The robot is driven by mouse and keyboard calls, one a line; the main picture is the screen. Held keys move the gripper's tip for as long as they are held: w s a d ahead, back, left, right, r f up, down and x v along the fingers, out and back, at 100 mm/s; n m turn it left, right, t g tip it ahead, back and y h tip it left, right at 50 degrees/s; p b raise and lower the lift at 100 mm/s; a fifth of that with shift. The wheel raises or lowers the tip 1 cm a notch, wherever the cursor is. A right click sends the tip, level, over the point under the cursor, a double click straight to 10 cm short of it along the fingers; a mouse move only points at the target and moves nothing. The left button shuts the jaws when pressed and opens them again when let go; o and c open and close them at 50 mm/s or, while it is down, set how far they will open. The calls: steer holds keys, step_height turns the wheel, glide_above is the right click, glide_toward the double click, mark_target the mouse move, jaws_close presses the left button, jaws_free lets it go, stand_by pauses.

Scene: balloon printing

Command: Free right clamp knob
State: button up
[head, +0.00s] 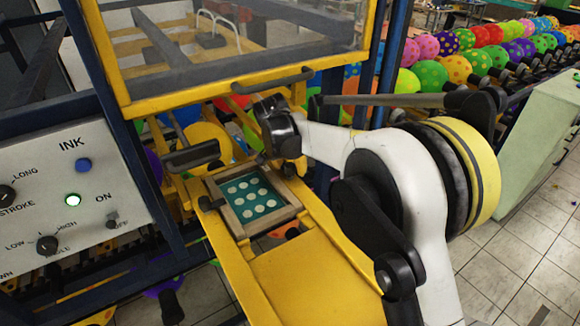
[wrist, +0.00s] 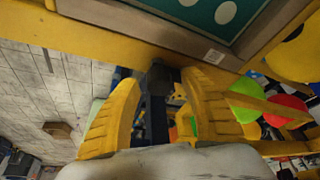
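The printing screen frame (head: 240,233) holds a teal sheet with white dots and sits on the yellow machine bed. A black clamp knob (head: 207,203) shows at its left side in the head view. My gripper (wrist: 157,84) is at the frame's far right side; in the head view my wrist hides its fingers. In the wrist view, a dark knob (wrist: 163,83) that looks like the right clamp knob lies between the two yellow fingers, close to the right one. A gap shows at the left finger, so the gripper looks open around the knob. The frame's edge (wrist: 232,58) is just above.
A yellow-framed clear guard (head: 240,92) with a black handle hangs over the bed. The ink control panel (head: 75,190) stands left. Rows of dotted balloons (head: 455,68) fill the back right. A pale green cabinet (head: 540,150) stands right, with open tiled floor before it.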

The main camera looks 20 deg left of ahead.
mark_target(289, 165)
steer(key=v, duration=0.3)
steer(key=shift+r, duration=0.1)
steer(key=s, duration=0.4)
steer(key=s+a, duration=0.1)
steer(key=s, duration=0.6)
steer(key=shift+s+a, duration=0.25)
steer(key=shift+s, duration=0.15)
